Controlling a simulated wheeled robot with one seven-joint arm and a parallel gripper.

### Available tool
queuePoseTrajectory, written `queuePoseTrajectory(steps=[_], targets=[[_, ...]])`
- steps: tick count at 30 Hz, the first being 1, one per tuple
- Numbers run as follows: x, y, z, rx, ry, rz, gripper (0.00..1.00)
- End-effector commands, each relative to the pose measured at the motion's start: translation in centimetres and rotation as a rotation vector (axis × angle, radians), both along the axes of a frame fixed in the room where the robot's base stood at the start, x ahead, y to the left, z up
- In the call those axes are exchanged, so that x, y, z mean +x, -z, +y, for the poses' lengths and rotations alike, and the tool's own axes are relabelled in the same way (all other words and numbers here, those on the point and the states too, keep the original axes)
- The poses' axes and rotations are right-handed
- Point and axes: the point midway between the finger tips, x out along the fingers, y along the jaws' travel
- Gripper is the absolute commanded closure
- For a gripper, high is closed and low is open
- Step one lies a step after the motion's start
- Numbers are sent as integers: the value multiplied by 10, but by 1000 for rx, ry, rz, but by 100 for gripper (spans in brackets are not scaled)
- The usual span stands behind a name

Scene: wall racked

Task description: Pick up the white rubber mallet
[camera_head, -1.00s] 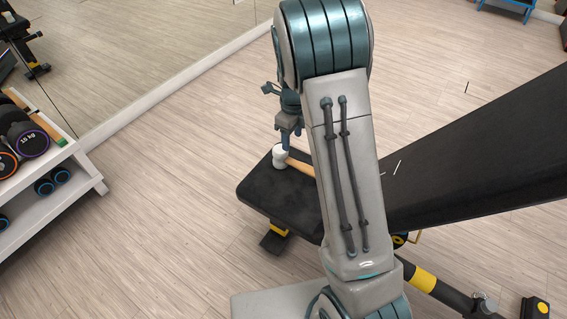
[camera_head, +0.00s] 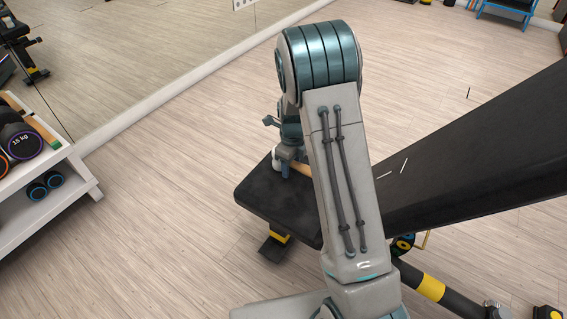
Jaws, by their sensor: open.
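The white rubber mallet lies on the black seat (camera_head: 268,196) of a workout bench. Its white head (camera_head: 277,164) shows at the left of my gripper, and a short bit of its tan wooden handle (camera_head: 303,167) shows to the right. My forearm hides the rest of the handle. My gripper (camera_head: 286,172) points down at the mallet, with a finger in front of it close to the head. It is open. I cannot tell whether the fingers touch the mallet.
The bench's long black backrest (camera_head: 480,150) slopes up to the right. A white rack (camera_head: 65,180) with dumbbells (camera_head: 22,143) stands at the left. A mirror wall (camera_head: 130,45) runs along the back left. The floor between rack and bench is clear.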

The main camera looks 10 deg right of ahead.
Motion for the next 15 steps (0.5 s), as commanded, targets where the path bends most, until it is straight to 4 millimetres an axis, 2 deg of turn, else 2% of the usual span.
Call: queuePoseTrajectory(steps=[4, 9, 10, 15], targets=[[0, -1, 0, 0, 0, 0, 48], [0, -1, 0, 0, 0, 0, 95], [0, -1, 0, 0, 0, 0, 100], [0, -2, 0, 0, 0, -1, 100]])
